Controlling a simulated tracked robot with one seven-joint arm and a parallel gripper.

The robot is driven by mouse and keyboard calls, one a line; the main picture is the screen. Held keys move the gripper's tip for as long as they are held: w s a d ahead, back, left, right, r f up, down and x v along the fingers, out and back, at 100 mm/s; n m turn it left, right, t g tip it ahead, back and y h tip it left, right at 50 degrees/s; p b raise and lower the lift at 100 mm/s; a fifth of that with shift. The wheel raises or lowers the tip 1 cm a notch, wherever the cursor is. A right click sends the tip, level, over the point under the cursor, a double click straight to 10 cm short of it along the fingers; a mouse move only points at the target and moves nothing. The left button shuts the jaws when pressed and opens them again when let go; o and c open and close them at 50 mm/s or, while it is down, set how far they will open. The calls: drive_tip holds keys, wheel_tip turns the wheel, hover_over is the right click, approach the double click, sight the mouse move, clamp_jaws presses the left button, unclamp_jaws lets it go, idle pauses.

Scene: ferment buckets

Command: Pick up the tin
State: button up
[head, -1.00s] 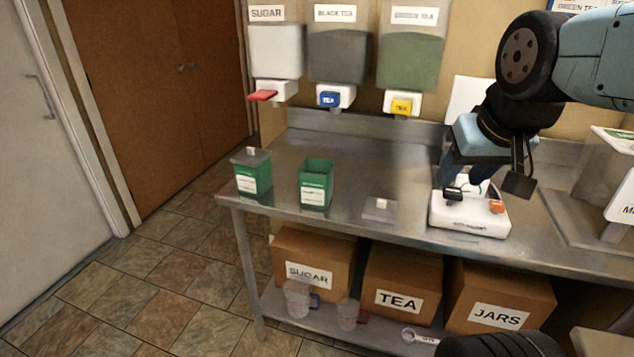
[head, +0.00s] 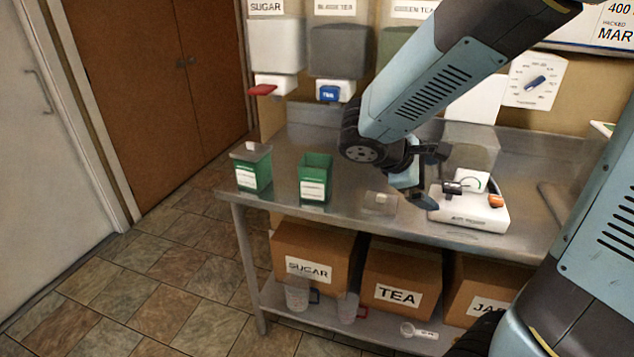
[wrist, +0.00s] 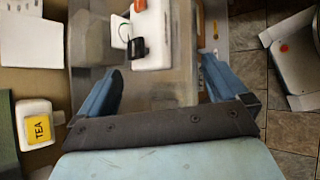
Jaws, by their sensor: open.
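Two green tins with white labels stand upright on the steel table in the head view. The left tin (head: 252,172) has a grey top that looks blurred. The right tin (head: 315,182) is open at the top. A pale square lid (head: 380,203) lies flat on the table to the right of the tins. My gripper (head: 428,175) is open and empty, right of both tins, above the table between the lid and the white scale. In the wrist view my gripper (wrist: 161,72) has its blue fingers wide apart, with no tin between them.
The white scale (head: 468,212) stands right of the lid; it also shows in the wrist view (wrist: 152,42). Dispensers (head: 275,50) hang on the wall behind. Cardboard boxes (head: 402,282) and plastic jugs (head: 297,297) fill the lower shelf. The table (head: 345,205) is bare between right tin and lid.

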drive_tip(key=w+a+f+n+t+h, duration=0.2)
drive_tip(key=w+a+n+t, duration=0.2)
drive_tip(key=w+a+n, duration=0.2)
drive_tip(key=n+t+y, duration=0.7)
drive_tip(key=n+t, duration=0.3)
drive_tip(key=n, duration=0.4)
approach(319, 155)
drive_tip(key=x, duration=0.6)
drive_tip(key=shift+c, duration=0.2)
drive_tip(key=c, duration=1.2)
